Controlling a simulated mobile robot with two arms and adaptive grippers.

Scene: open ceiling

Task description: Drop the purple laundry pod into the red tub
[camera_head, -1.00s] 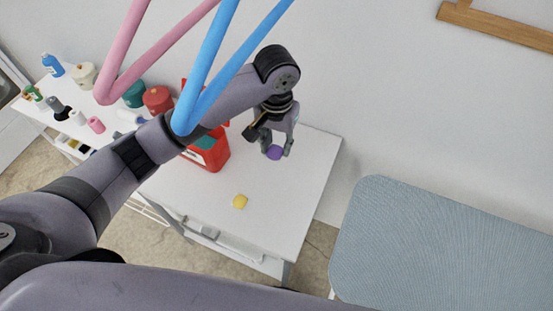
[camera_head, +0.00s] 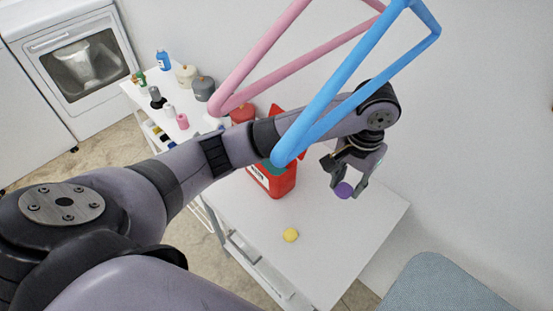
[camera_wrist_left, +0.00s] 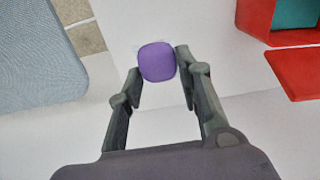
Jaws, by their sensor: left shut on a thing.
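The purple laundry pod (camera_head: 343,190) is a small rounded purple piece between the fingertips of my left gripper (camera_head: 348,187), which is shut on it. It hangs over the white table, to the right of the red tub. In the left wrist view the purple pod (camera_wrist_left: 157,62) shows between the two fingers (camera_wrist_left: 157,75). The red tub (camera_head: 283,184) stands on the table with its red lid raised, partly hidden by my left arm. In the left wrist view the tub (camera_wrist_left: 257,18) shows at the top right, with teal inside and the lid (camera_wrist_left: 298,70) beside it. My right gripper is not in view.
A yellow pod (camera_head: 291,235) lies on the white table (camera_head: 335,255) in front of the tub. Bottles and canisters stand on the left part, near a white dryer (camera_head: 80,62). A grey-blue padded surface (camera_head: 440,287) is at the lower right. Pink and blue bars cross the upper view.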

